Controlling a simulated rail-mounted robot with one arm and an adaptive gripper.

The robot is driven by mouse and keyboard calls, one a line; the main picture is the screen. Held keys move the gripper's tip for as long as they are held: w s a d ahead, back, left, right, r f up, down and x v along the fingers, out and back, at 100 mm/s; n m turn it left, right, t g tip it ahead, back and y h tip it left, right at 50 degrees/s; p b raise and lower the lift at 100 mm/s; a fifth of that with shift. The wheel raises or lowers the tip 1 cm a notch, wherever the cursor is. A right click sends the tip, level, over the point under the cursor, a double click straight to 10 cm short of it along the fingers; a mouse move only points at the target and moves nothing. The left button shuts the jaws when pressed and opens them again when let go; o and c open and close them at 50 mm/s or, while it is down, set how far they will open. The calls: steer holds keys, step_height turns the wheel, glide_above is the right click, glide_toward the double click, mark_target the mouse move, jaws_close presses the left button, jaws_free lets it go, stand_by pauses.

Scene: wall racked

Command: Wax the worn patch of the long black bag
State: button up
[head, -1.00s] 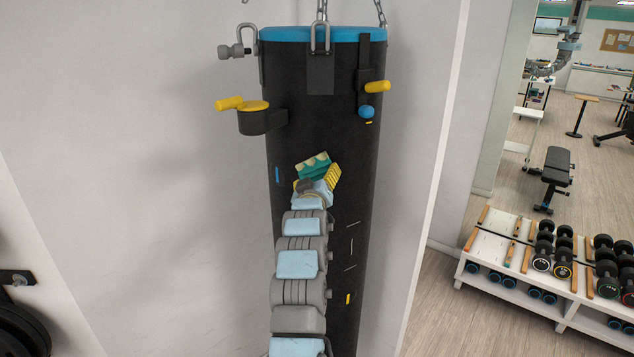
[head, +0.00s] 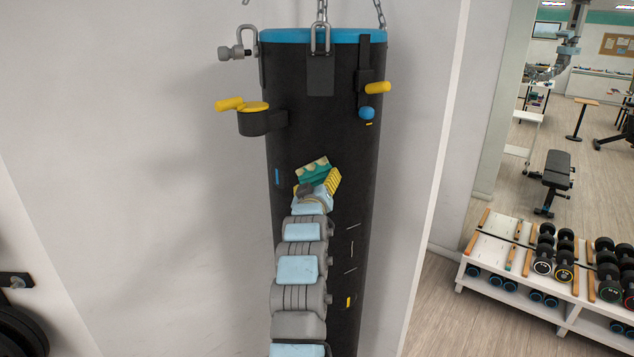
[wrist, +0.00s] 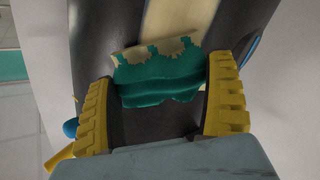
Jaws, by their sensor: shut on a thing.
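The long black bag (head: 330,120) hangs upright by chains and has a blue top rim. My gripper (head: 316,181), with yellow ribbed fingers, is in front of its middle. It is shut on a teal and cream block (head: 314,171). In the wrist view the block (wrist: 160,82) sits between the two fingers, its teal side ragged-edged, with the dark bag behind. I cannot tell whether it touches the bag. Short pale dashes (head: 351,248) mark the bag right of my arm. A worn patch cannot be made out clearly; my arm hides part of the bag.
A yellow peg (head: 377,87) and a blue ball (head: 367,113) are at upper right. A grey shackle (head: 238,47) is at top left. A dumbbell rack (head: 550,270) stands far right.

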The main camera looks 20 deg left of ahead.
step_height(320, 180, down, 8)
steer(key=b, duration=0.4)
steer(key=shift+f, duration=0.15)
stand_by(1.3)
stand_by(0.5)
steer(key=shift+r, duration=4.65)
steer(key=shift+s, duration=0.1)
steer(key=shift+f, duration=0.2)
steer(key=shift+f+b, duration=1.3)
steer(key=shift+f, duration=1.65)
steer(key=shift+f, duration=0.1)
